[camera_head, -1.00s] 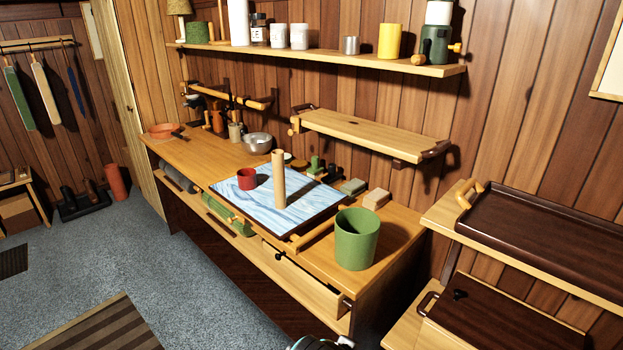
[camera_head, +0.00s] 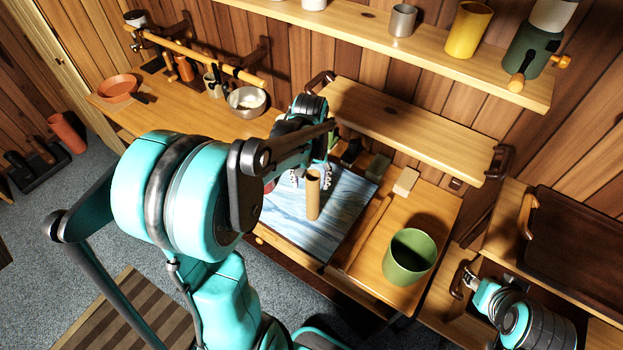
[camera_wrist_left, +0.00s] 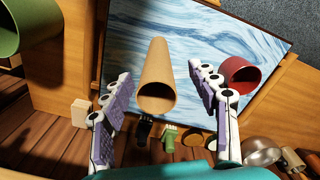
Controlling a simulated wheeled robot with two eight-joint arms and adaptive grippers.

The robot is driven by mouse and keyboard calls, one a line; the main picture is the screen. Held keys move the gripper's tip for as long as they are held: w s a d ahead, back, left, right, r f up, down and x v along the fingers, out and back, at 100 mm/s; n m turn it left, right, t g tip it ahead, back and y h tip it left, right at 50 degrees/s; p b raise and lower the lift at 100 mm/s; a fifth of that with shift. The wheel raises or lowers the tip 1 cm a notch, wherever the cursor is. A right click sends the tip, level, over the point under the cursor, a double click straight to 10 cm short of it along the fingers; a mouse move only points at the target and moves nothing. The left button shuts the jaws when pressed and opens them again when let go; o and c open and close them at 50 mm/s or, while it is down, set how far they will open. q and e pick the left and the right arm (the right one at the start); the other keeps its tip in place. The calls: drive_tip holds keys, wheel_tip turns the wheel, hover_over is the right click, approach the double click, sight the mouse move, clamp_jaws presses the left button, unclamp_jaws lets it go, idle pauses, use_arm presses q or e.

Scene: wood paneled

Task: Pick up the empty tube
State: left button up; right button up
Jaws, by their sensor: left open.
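The empty tube (camera_head: 313,197) is a tan cardboard cylinder standing upright on a blue-and-white marbled board on the bench. In the left wrist view the tube (camera_wrist_left: 157,72) lies between the two fingers, its open end facing the camera. My left gripper (camera_head: 311,173) is open, with its fingers on either side of the tube near its upper part. In the wrist view a gap shows between each finger and the tube. My left arm hides part of the board. My right arm is at the lower right in the head view, its jaws too small to read.
A red cup (camera_wrist_left: 240,75) stands on the marbled board (camera_head: 345,205) close to one finger. A green pot (camera_head: 409,257) stands at the bench's right end. A wooden shelf (camera_head: 400,125) hangs behind the bench. A metal bowl (camera_head: 246,101) sits farther left.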

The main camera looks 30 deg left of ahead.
sight(313, 194)
use_arm(q)
drive_tip(key=shift+d+f, duration=0.15)
drive_tip(key=shift+f, duration=0.2)
drive_tip(key=f, duration=0.4)
drive_tip(key=w+f+b, duration=0.1)
drive_tip(key=shift+f, duration=0.4)
drive_tip(key=shift+s+f, duration=0.1)
drive_tip(key=shift+f, duration=0.45)
drive_tip(key=c, duration=0.9)
